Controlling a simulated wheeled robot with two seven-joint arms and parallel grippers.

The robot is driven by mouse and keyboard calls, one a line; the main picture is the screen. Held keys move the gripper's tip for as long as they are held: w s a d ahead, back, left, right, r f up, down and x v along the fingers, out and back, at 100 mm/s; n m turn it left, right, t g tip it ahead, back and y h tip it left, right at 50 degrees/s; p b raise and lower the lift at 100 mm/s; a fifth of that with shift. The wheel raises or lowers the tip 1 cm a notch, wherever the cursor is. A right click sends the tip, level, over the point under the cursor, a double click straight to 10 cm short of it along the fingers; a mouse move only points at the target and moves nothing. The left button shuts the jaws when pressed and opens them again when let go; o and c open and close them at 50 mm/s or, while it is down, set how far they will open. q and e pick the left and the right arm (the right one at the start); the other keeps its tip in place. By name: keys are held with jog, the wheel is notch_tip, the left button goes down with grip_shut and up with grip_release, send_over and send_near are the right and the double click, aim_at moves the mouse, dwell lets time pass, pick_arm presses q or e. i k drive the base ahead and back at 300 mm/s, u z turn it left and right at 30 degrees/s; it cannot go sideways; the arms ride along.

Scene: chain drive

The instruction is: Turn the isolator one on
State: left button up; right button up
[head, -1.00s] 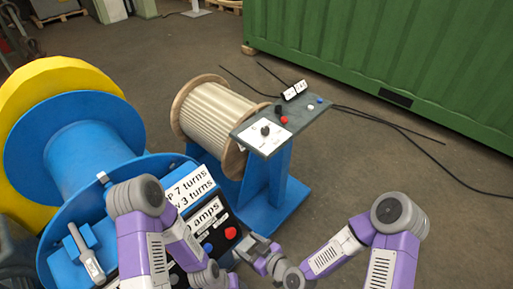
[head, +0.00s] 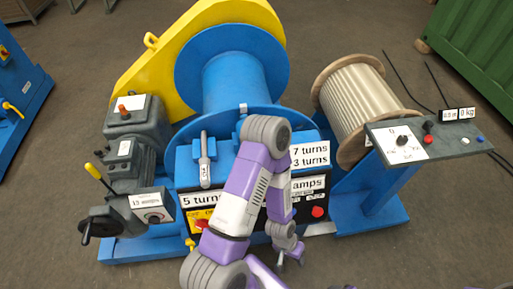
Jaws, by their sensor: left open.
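A red rotary knob on a yellow plate (head: 201,224), with small lettering above it, sits at the lower left of the black front panel of the blue winch. It looks like an isolator switch, but I cannot read which number it has. Its lower right is close to my left arm, which crosses the panel. My left gripper (head: 290,260) is open and empty, low in front of the panel, to the right of the knob and apart from it. My right gripper is out of view.
A red button (head: 318,212) is on the panel's right. A grey control box (head: 155,216) and hand wheel stand at left. A rope drum (head: 360,103) and grey control console (head: 440,142) stand at right. Bare floor lies in front.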

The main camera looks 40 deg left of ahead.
aim_at(200, 223)
jog(key=u, duration=0.4)
jog(key=k, duration=1.45)
jog(key=u, duration=1.85)
jog(key=i, duration=0.5)
jog(key=z, duration=0.05)
